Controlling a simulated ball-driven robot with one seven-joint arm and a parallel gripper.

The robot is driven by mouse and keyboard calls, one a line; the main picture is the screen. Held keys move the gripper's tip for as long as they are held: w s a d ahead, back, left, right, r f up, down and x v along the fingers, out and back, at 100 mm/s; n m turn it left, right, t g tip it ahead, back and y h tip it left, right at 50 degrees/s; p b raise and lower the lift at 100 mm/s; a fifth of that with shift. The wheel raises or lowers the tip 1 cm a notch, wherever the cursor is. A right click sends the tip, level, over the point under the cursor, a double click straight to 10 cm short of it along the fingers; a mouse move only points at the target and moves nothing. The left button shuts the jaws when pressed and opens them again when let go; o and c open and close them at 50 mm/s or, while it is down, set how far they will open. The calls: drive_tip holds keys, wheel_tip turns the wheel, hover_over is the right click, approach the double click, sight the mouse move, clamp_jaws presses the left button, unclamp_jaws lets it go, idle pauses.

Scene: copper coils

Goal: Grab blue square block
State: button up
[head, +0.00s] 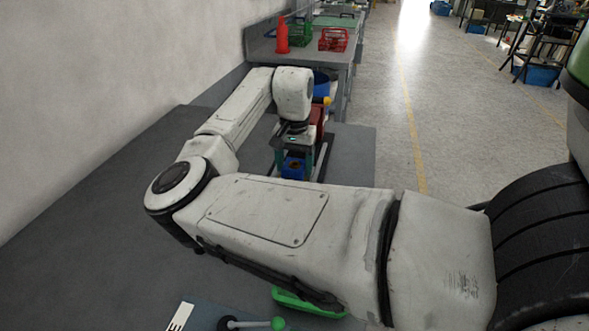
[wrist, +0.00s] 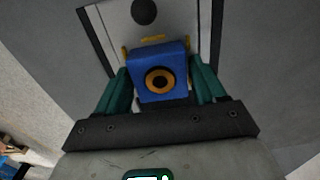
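The blue square block (wrist: 161,72), with a round copper-coloured ring around a dark centre on its face, lies between the two green fingers of my gripper (wrist: 161,85) in the wrist view. The fingers flank its left and right sides closely. I cannot tell whether both touch it. In the head view my gripper (head: 294,160) points down beyond my bent arm, with the blue block (head: 293,168) between its fingers. The block's underside is hidden.
A pale board with a black circle (wrist: 144,11) lies behind the block. A red object (head: 317,125) and a blue bin (head: 321,84) stand beyond my gripper. A green object (head: 300,301) and a green-knobbed lever (head: 277,324) are near the front. The wall is at left.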

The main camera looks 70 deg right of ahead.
drive_tip(key=c, duration=0.9)
drive_tip(key=shift+r, duration=0.1)
